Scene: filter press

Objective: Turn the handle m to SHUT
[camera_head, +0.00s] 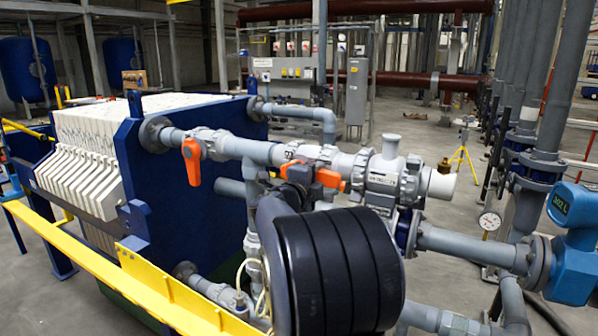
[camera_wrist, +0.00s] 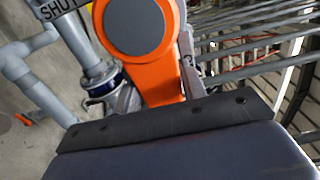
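An orange valve handle (camera_wrist: 148,45) with a round grey hub fills the upper middle of the wrist view. A dark plate reading SHUT (camera_wrist: 58,8) is at its upper left. In the head view, an orange handle (camera_head: 329,179) shows on the grey pipe at the centre, partly hidden by my gripper and arm. My gripper (camera_wrist: 160,85) has a grey finger on each side of the handle's lower part. Whether both fingers press on it cannot be told. Any letter m on the handle cannot be read.
Another orange handle (camera_head: 193,160) hangs down on the same pipe to the left. A yellow rail (camera_head: 150,290) runs along the front left, beside the blue filter press (camera_head: 185,200). A pressure gauge (camera_head: 489,221) and blue meter (camera_head: 575,225) stand at the right.

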